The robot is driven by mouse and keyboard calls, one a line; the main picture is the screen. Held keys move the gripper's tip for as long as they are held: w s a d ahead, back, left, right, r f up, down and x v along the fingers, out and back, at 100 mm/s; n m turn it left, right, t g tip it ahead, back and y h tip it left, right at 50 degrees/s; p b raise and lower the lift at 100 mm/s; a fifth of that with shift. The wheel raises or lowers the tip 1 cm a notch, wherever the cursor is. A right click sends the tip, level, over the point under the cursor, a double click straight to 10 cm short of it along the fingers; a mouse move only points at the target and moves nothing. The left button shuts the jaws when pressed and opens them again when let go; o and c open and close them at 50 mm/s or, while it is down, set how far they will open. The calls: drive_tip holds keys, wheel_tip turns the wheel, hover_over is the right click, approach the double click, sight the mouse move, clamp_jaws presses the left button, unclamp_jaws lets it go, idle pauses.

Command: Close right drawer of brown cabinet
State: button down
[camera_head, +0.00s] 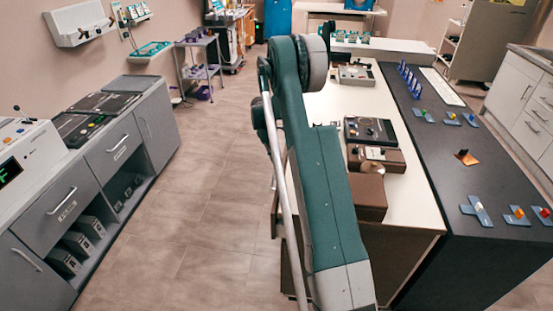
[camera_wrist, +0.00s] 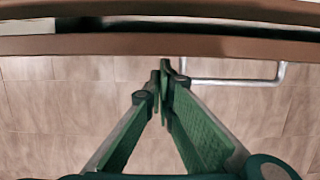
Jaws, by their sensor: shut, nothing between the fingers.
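A brown drawer front (camera_wrist: 110,45) runs across the top of the wrist view, seen from above. Its silver bar handle (camera_wrist: 235,82) sticks out on the right. A narrow dark gap lies between this front and another brown edge (camera_wrist: 110,12) behind it, so the drawer seems to stand partly open. My gripper (camera_wrist: 163,72) is shut and empty, with its fingertips just short of the drawer front, left of the handle. I cannot tell whether they touch it. In the head view the brown cabinet (camera_head: 420,255) shows under the white-topped counter; my arm hides the drawer and gripper.
The tiled floor (camera_head: 205,200) between the counter and the grey cabinets (camera_head: 110,155) on the left is clear. Brown boxes (camera_head: 367,197) and a dark device (camera_head: 370,130) stand on the counter. Small items on blue bases (camera_head: 477,210) sit on its dark top.

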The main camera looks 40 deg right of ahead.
drive_tip(key=w+a+r+p, duration=0.2)
drive_tip(key=w+a+r, duration=0.2)
drive_tip(key=r, duration=0.5)
drive_tip(key=shift+w+a+r, duration=0.2)
drive_tip(key=shift+r, duration=0.15)
idle(0.3)
drive_tip(key=w+d+p, duration=0.1)
drive_tip(key=w+d, duration=0.3)
drive_tip(key=w, duration=0.1)
drive_tip(key=shift+d, duration=0.4)
drive_tip(key=shift+f, duration=0.1)
